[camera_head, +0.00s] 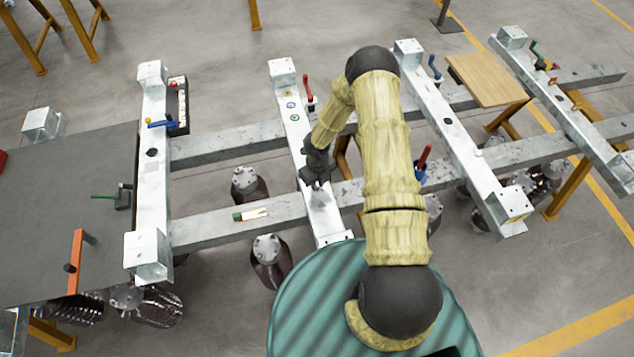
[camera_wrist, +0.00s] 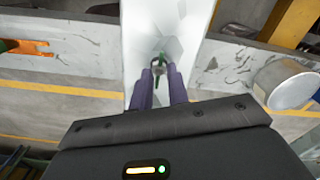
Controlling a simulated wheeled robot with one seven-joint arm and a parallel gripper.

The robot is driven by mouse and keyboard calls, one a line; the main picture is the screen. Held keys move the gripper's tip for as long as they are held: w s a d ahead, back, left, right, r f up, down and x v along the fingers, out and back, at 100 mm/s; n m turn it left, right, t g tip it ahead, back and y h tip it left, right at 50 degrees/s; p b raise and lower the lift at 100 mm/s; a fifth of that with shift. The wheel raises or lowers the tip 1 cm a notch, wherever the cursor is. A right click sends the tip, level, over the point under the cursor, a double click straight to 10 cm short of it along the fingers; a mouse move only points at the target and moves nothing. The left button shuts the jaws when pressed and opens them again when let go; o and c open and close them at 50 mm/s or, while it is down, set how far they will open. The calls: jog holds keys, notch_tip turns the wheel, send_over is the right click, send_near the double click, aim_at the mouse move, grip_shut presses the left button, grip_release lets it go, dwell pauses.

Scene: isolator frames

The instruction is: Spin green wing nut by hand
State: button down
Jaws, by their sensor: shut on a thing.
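My gripper (camera_head: 317,184) points down at the white metal crossbar (camera_head: 322,212) in the middle of the frame. In the wrist view its two purple fingers (camera_wrist: 160,72) are close together over the white bar (camera_wrist: 190,25). A small greenish piece, the green wing nut (camera_wrist: 160,57), shows between the fingertips, and the fingers are shut on it. Its lower part is hidden by the fingers. In the head view the wing nut cannot be made out under the gripper.
A green-handled tool (camera_head: 250,214) lies on the near long beam, left of my gripper. A red-handled clamp (camera_head: 309,92) stands farther back by the same crossbar. A grey table (camera_head: 60,220) is at left; a wooden board (camera_head: 490,80) is at right.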

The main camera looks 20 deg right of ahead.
jog(key=c, duration=1)
grip_release()
jog(key=shift+w+d, duration=0.25)
jog(key=shift+w, duration=0.05)
jog(key=shift+o, duration=0.6)
jog(key=shift+s+a, duration=0.1)
jog(key=shift+a, duration=0.05)
notch_tip(320, 180, up, 18)
jog(key=b, duration=0.1)
jog(key=shift+f+b, duration=0.25)
jog(key=shift+b, duration=0.05)
